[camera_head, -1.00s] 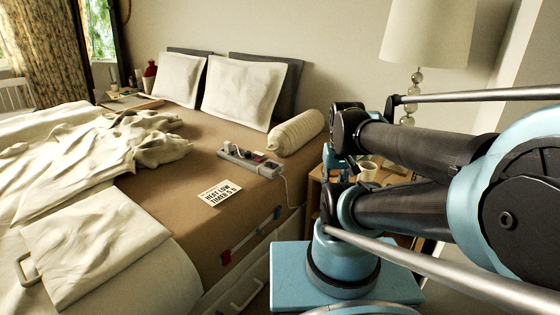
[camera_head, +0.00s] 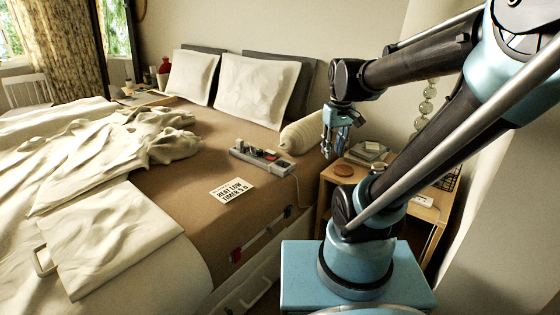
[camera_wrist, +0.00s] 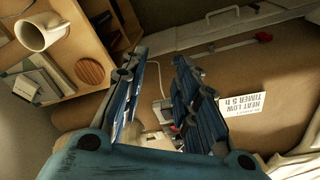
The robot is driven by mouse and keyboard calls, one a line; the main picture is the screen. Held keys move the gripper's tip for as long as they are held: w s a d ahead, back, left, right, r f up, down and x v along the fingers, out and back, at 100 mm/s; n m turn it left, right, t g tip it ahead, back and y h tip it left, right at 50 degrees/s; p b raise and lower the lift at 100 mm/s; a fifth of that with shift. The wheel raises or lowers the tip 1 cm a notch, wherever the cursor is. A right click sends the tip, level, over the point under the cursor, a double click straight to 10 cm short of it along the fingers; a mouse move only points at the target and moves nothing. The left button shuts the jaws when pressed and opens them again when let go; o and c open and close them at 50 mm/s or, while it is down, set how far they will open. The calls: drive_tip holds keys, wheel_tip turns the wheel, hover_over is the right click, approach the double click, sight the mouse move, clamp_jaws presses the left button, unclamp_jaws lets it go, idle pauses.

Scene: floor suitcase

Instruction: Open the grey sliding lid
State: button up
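A grey control unit (camera_head: 262,158) with a black-and-red control and lighter parts lies on the brown bed near the bolster. I cannot make out for sure which part is the grey sliding lid. The unit also shows partly between my fingers in the wrist view (camera_wrist: 163,112), where the fingers hide some of it. My gripper (camera_head: 338,140) hangs above the gap between the bed corner and the bedside table, to the right of the unit. In the wrist view my gripper (camera_wrist: 153,65) has its two blue fingers apart with nothing held between them.
A card reading HEAT LOW TIMER (camera_head: 231,190) lies in front of the unit. A bolster (camera_head: 302,131) lies behind it. The bedside table (camera_head: 425,211) holds a round brown coaster (camera_wrist: 89,71), a white mug (camera_wrist: 42,31) and books. A cable runs from the unit over the bed edge.

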drive_tip(key=w+a+n+g, duration=0.1)
drive_tip(key=w+a+n, duration=0.2)
drive_tip(key=w+a, duration=0.7)
drive_tip(key=w+a+n, duration=0.4)
drive_tip(key=w+a, duration=0.4)
drive_tip(key=w, duration=0.4)
drive_tip(key=f, duration=1.7)
drive_tip(key=shift+s+d, duration=0.2)
drive_tip(key=shift+d, duration=0.05)
drive_tip(key=shift+r, duration=0.1)
clamp_jaws()
